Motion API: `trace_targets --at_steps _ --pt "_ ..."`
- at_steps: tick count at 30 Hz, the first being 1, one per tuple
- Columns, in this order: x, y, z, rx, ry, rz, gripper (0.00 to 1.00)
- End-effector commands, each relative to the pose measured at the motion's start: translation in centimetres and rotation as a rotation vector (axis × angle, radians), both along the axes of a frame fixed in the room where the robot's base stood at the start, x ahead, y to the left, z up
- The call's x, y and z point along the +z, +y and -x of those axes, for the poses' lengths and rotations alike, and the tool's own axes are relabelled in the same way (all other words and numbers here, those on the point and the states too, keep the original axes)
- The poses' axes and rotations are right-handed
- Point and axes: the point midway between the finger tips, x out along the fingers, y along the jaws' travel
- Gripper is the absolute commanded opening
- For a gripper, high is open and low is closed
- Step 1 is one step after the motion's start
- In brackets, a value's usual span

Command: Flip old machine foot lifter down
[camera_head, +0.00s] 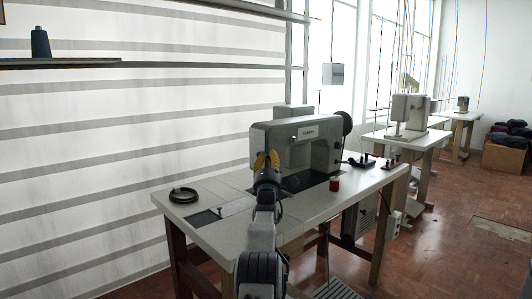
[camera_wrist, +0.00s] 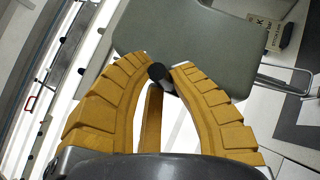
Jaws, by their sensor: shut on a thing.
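The grey old sewing machine (camera_head: 295,132) stands on a white table (camera_head: 225,195). Its grey head (camera_wrist: 190,38) fills the upper middle of the wrist view. My gripper (camera_head: 267,160) is at the left end of the machine head. In the wrist view its yellow ribbed fingers (camera_wrist: 163,72) close around a dark, round-ended knob (camera_wrist: 157,72), which looks like the end of the foot lifter lever. The knob sits right by the edge of the machine head. In the head view my gripper hides the lifter, so its up or down position cannot be told.
A black ring (camera_head: 183,195) lies on the table's left part and a red spool (camera_head: 334,184) right of the machine. A shelf (camera_head: 75,66) with a dark thread cone (camera_head: 40,42) is on the left wall. Other machine tables (camera_head: 412,136) stand behind to the right.

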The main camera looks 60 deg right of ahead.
Motion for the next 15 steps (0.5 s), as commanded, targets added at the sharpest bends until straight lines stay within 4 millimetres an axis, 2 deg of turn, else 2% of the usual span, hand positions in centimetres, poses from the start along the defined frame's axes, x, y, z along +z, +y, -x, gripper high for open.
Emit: trace_targets --at_steps 6,15 --pt "-0.07 -0.92 0.26 -0.001 -0.017 0.006 0.00" --pt "-0.23 -1.20 0.33 0.000 -0.023 0.008 0.00"
